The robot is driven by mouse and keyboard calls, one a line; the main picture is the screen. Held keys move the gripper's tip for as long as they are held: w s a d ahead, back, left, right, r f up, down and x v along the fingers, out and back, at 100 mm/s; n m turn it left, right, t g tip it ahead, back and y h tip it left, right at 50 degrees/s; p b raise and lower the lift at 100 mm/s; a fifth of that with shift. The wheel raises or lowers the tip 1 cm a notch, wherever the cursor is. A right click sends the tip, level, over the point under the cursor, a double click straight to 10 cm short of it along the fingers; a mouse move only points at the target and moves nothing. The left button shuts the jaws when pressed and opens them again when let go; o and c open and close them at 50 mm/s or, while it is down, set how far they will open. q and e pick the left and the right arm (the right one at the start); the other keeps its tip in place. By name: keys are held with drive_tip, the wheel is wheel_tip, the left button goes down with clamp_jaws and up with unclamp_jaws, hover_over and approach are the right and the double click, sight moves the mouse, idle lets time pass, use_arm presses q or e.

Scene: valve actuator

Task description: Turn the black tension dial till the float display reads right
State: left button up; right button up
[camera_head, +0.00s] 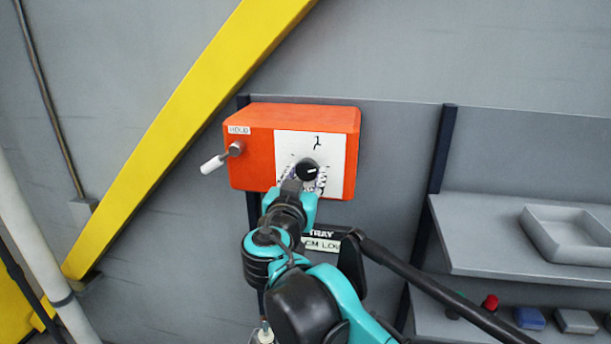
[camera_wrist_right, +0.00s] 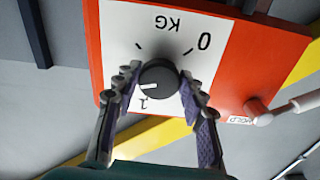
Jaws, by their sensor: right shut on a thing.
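The black tension dial (camera_head: 308,168) sits on the white face panel (camera_head: 300,145) of an orange box. In the right wrist view the dial (camera_wrist_right: 160,76) shows a white mark pointing left, just above the printed 1. My right gripper (camera_head: 306,179) reaches the panel from below. In the wrist view its two fingers (camera_wrist_right: 159,86) are shut on the dial from both sides. Below the box, a sign (camera_head: 322,243) reads "TRAY" and "CM LOW"; my arm hides its left part, so no number shows. My left gripper is not in view.
A lever marked HOLD with a white handle (camera_head: 212,164) sticks out of the orange box (camera_head: 256,150) at left. A yellow beam (camera_head: 180,115) crosses the wall behind. At right, a shelf (camera_head: 480,235) bears a grey tray (camera_head: 540,234); coloured buttons are below.

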drive_tip(key=shift+f+m, duration=0.1)
drive_tip(key=shift+m, duration=0.3)
drive_tip(key=o, duration=1.2)
drive_tip(key=shift+c, duration=0.2)
drive_tip(key=s+a, duration=0.2)
drive_tip(key=s, duration=0.9)
drive_tip(key=shift+s+a, duration=0.2)
drive_tip(key=shift+s, duration=0.2)
